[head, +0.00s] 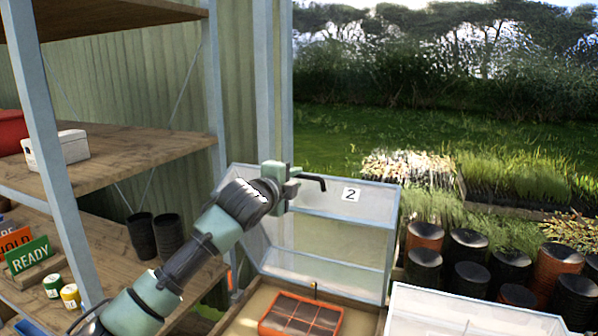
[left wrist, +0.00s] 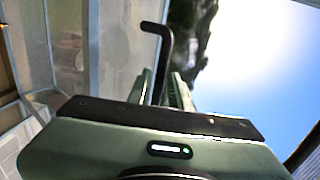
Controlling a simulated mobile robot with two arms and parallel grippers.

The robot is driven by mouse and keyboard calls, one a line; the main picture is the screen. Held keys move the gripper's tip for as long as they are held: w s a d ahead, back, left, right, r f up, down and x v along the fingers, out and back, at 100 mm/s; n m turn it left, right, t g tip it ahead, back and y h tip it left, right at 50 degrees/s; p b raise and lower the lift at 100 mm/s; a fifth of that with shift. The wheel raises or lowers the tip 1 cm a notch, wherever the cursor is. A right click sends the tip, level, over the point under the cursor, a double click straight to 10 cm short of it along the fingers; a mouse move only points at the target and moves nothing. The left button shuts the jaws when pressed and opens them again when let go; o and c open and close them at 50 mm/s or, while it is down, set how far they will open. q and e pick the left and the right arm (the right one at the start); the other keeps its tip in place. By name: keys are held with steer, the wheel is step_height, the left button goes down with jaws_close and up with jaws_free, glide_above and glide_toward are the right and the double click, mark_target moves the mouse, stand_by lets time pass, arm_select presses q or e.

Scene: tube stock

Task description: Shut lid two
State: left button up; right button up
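Lid two (head: 335,240), a clear panel in a pale frame with a white "2" label (head: 351,194), stands raised and open at the back of its box. A black bent handle (head: 315,179) sticks out at its top edge. My left gripper (head: 293,177) is at this handle, its fingers closed around the bar; the handle also shows between the fingers in the left wrist view (left wrist: 163,50). Part of the handle is hidden by the gripper. My right gripper is in neither view.
An orange divided tray (head: 301,317) lies in the open box below the lid. Another pale lid (head: 460,312) lies at the lower right. A wooden shelf (head: 120,165) with a blue-grey post (head: 57,150) stands at left, black pots (head: 168,237) on it. Several dark and terracotta pots (head: 465,248) stand right.

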mark_target(298, 177)
arm_select(q)
steer(key=shift+p+x, duration=0.45)
steer(key=shift+x, duration=1.1)
jaws_close()
